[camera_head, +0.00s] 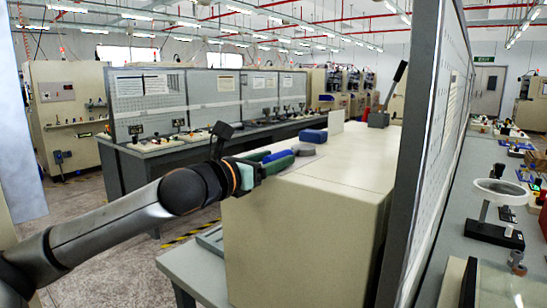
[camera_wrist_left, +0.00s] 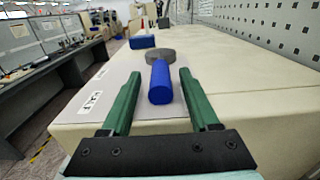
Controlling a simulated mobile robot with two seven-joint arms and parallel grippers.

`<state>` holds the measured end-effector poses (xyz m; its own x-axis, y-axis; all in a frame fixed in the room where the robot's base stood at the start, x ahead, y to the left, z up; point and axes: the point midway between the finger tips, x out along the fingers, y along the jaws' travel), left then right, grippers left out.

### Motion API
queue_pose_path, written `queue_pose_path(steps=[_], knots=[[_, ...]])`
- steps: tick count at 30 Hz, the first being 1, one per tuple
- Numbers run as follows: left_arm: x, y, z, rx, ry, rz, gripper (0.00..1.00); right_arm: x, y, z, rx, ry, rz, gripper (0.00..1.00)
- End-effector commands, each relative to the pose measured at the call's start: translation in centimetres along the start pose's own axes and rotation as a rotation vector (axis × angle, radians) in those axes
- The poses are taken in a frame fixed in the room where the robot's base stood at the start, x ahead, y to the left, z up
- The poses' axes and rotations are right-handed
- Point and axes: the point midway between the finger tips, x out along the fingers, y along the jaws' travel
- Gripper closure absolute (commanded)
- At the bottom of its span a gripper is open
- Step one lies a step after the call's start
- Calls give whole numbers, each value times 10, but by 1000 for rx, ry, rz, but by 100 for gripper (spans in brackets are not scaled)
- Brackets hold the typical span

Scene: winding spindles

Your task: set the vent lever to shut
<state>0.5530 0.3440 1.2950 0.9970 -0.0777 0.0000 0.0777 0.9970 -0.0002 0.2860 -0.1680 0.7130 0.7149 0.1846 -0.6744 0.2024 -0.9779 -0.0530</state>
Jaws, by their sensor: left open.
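A lever with a blue handle (camera_wrist_left: 160,84) and a round grey hub (camera_wrist_left: 173,58) lies on top of the cream cabinet (camera_head: 300,230). The hub also shows in the head view (camera_head: 303,150). In the left wrist view the handle points from the hub toward my left gripper (camera_wrist_left: 160,74). The open green fingers stand on either side of the handle, with a visible gap on both sides. In the head view my left gripper (camera_head: 277,161) is at the cabinet's near left top edge. White labels (camera_wrist_left: 92,102) lie left of the handle, too small to read. My right gripper is not in view.
A blue block (camera_head: 313,136) sits beyond the hub. A black-handled lever (camera_head: 393,85) stands upright farther back on the cabinet. A tall grey pegboard panel (camera_head: 425,130) borders the cabinet on the right. Another bench (camera_head: 165,146) is at the left, across the aisle.

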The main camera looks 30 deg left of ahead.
Motion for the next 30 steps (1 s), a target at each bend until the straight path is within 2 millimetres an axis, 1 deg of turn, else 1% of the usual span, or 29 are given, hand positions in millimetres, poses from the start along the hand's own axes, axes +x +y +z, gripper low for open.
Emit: queue_pose_path(steps=[3,10,26,27,30], knots=[[3,0,0,0,0,0,39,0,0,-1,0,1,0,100],[3,0,0,0,0,0,39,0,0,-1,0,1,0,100],[3,0,0,0,0,0,98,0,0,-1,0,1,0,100],[3,0,0,0,0,0,100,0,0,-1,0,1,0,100],[3,0,0,0,0,0,100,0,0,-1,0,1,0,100]])
